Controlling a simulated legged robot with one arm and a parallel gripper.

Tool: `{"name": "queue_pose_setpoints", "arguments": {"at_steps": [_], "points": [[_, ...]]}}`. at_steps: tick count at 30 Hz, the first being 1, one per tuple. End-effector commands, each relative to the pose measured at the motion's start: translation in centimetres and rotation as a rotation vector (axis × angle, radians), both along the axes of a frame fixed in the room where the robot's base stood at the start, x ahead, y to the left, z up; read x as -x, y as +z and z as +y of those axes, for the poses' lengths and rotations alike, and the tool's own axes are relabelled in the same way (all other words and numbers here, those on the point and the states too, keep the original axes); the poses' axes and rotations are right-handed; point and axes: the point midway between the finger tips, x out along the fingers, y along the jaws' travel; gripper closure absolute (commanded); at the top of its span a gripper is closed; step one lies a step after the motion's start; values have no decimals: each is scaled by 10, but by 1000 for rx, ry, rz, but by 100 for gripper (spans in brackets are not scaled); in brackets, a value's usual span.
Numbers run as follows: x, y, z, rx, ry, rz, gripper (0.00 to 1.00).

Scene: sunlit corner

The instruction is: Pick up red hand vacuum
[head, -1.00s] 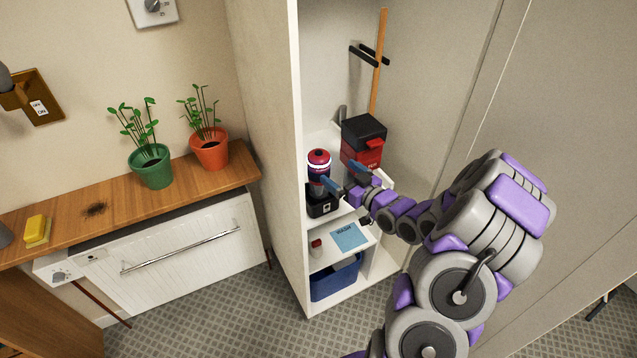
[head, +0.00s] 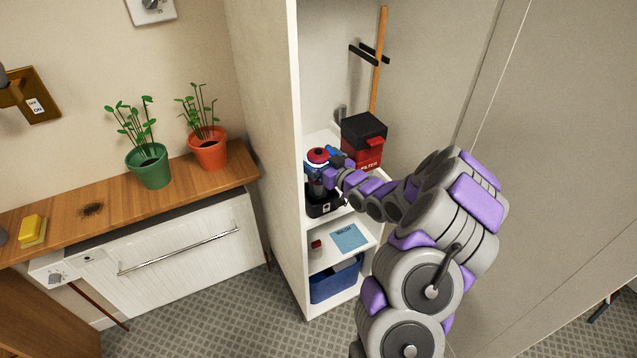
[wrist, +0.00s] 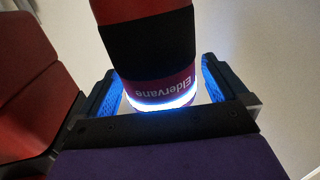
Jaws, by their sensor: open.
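The red hand vacuum (head: 317,156) stands upright in a black dock (head: 322,203) on a shelf of the open white cabinet. In the wrist view the vacuum (wrist: 150,55) has red and black bands, an "Eldervane" label and a glowing white ring. My gripper (wrist: 160,85) is open, with one blue-padded finger on each side of the vacuum body. Gaps show between the pads and the body near the ring. In the head view my gripper (head: 327,162) is at the vacuum's upper part, and my fingers partly hide it.
A red filter box (head: 363,140) with a black lid stands just right of the vacuum. The cabinet's white side panel (head: 300,235) is close on the left. Below are a blue card (head: 349,237) and a blue bin (head: 337,281). Potted plants stand on the wooden counter (head: 110,205).

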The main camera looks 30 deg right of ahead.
Motion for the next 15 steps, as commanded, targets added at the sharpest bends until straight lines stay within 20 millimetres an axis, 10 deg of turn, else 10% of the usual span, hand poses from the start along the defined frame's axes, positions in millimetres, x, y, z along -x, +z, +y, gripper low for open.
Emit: {"name": "queue_pose_setpoints", "arguments": {"at_steps": [15], "points": [[-20,0,3,1,-2,-1,0]]}}
